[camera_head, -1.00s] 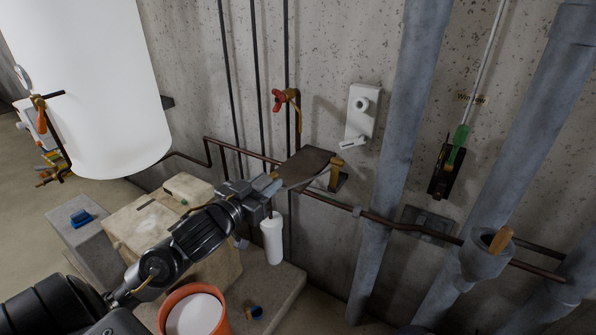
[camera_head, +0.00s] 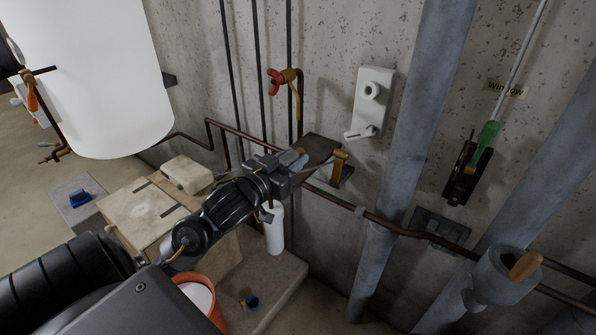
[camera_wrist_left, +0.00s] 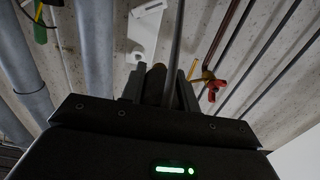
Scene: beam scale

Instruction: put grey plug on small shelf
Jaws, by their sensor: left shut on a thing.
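The small shelf (camera_head: 321,146) is a dark brown plate on the concrete wall, below the red-handled tap. My left gripper (camera_head: 297,160) overlaps its left part in the head view. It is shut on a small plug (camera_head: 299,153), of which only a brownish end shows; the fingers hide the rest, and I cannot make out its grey. I cannot tell whether the plug touches the shelf. My right gripper is not in view.
A red-handled tap (camera_head: 276,82) and a white fixture (camera_head: 372,90) are on the wall above. A brass piece (camera_head: 339,162) stands at the shelf's right end. A brown pipe (camera_head: 385,224) runs below. A white bottle (camera_head: 273,232) stands under the gripper.

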